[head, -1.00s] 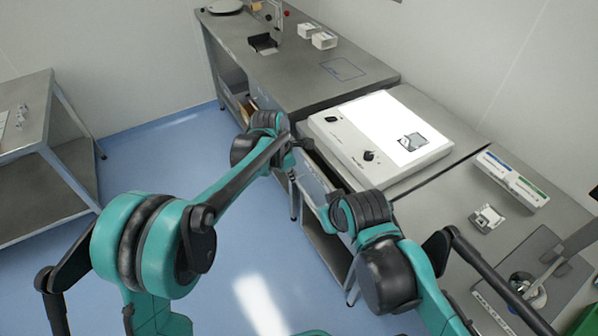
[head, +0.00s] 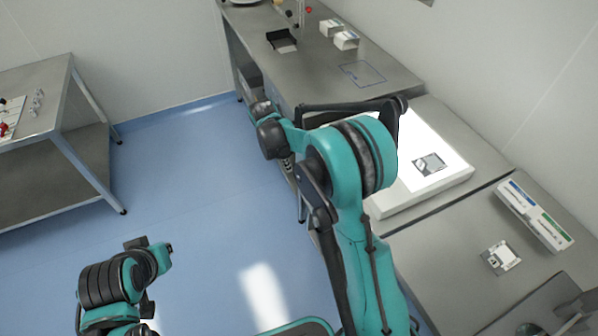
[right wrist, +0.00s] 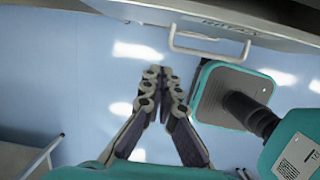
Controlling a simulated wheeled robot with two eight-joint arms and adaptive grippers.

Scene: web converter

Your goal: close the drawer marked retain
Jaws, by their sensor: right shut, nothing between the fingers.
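In the right wrist view a grey drawer front (right wrist: 150,14) with a pale bar handle (right wrist: 210,49) runs along the top. A dark label (right wrist: 228,25) above the handle is only partly legible, so I cannot confirm that it reads retain. How far this drawer stands out is unclear here. My right gripper (right wrist: 162,80) is shut and empty, its fingertips a little below and left of the handle, with a visible gap. In the head view my right arm hides most of the drawer fronts under the bench. My left arm shows at bottom left; its gripper cannot be made out.
The long metal bench (head: 310,75) carries a light box (head: 425,185), small boxes (head: 346,40) and a black tray (head: 282,40). A second table (head: 40,95) stands at left. Blue floor (head: 190,190) between them is free.

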